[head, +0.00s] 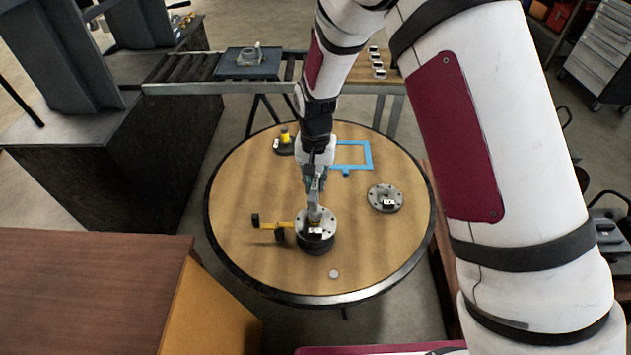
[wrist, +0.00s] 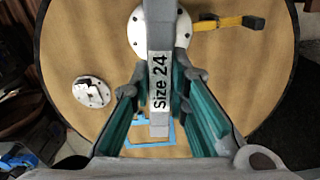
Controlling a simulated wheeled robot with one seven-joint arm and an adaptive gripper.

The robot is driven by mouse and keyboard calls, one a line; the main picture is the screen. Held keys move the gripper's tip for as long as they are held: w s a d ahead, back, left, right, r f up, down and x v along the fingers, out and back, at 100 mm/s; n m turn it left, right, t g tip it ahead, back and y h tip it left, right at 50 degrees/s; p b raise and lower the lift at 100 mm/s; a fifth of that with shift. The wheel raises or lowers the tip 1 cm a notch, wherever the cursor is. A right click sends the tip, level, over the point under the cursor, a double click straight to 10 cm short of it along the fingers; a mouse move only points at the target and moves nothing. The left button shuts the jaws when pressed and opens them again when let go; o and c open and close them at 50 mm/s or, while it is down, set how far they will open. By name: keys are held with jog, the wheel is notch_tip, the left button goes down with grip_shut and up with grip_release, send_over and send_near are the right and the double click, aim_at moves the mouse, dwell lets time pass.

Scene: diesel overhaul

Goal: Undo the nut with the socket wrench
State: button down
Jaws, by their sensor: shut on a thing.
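My gripper (head: 314,184) is shut on the socket wrench, a grey bar labelled "Size 24" (wrist: 159,80) that runs between the teal-lined fingers in the wrist view. In the head view the wrench (head: 314,211) reaches down to a round, pale metal flange (head: 327,224) with bolt holes, on a dark round base on the round table. The flange also shows beyond the wrench in the wrist view (wrist: 137,32). The nut cannot be made out. Whether the wrench's end sits on it is hidden.
A yellow bar with black ends (head: 276,225) sticks out left of the flange. The round table (head: 240,180) also bears a second flange (head: 385,192), a blue frame (head: 369,155), a yellow-topped dark piece (head: 285,136) and a small pale disc (head: 334,274). The table's left part is mostly clear.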

jog(key=m+p, duration=0.1)
jog(key=m, duration=0.4)
jog(key=shift+s, duration=0.1)
jog(key=m, duration=0.5)
jog(key=shift+p, duration=0.35)
jog(key=shift+f, duration=0.1)
